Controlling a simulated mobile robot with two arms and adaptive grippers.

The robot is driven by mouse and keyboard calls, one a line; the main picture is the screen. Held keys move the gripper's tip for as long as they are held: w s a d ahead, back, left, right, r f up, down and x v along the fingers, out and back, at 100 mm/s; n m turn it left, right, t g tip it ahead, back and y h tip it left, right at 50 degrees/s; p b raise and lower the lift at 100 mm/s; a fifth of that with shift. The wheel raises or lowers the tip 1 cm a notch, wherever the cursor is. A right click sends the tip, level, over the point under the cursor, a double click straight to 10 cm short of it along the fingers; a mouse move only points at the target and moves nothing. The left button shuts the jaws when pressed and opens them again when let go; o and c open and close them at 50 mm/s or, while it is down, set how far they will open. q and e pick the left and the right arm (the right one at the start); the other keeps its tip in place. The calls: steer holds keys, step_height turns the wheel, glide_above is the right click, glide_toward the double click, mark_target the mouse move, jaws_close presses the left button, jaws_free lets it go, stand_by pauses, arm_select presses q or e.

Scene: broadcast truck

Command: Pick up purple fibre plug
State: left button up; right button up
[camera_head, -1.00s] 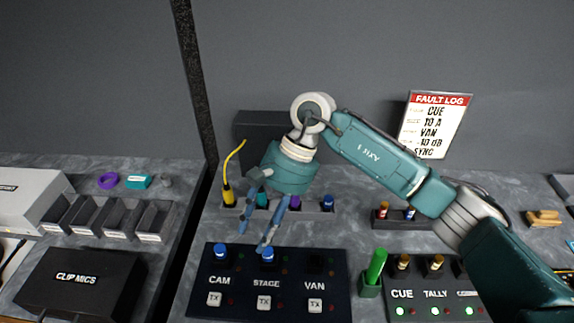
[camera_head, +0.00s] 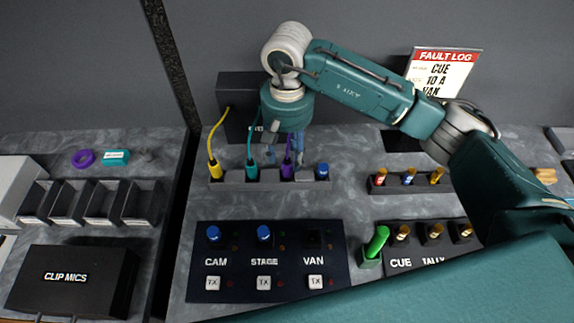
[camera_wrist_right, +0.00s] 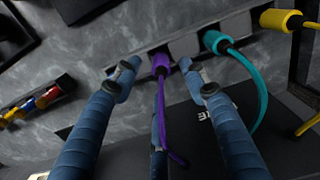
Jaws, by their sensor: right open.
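The purple fibre plug (camera_head: 287,168) stands in the grey plug rack (camera_head: 236,177) at the back of the bench, with a purple cable rising from it. It also shows in the right wrist view (camera_wrist_right: 160,63). My right gripper (camera_head: 285,156) is open at the rack, its fingers pointing down. In the right wrist view the fingertips (camera_wrist_right: 158,72) lie on either side of the purple plug, with a gap at each side. I cannot tell exactly how deep they reach. My left gripper is not in view.
A teal plug (camera_head: 252,172) and a yellow plug (camera_head: 214,170) stand left of the purple one, and a blue plug (camera_head: 322,170) stands right. In front lies the black CAM/STAGE/VAN panel (camera_head: 240,245). A green plug (camera_head: 376,242) stands beside it.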

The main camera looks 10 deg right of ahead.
mark_target(287, 158)
step_height(287, 158, down, 4)
steer(key=shift+w+r+p, duration=0.1)
steer(key=shift+r+p, duration=0.15)
steer(key=shift+p, duration=0.75)
steer(key=shift+f, duration=0.3)
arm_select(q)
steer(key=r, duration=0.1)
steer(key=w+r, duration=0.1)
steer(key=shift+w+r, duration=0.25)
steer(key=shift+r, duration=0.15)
arm_select(e)
steer(key=shift+f, duration=0.15)
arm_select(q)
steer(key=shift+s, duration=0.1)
arm_select(e)
steer(key=shift+c, duration=0.3)
jaws_close()
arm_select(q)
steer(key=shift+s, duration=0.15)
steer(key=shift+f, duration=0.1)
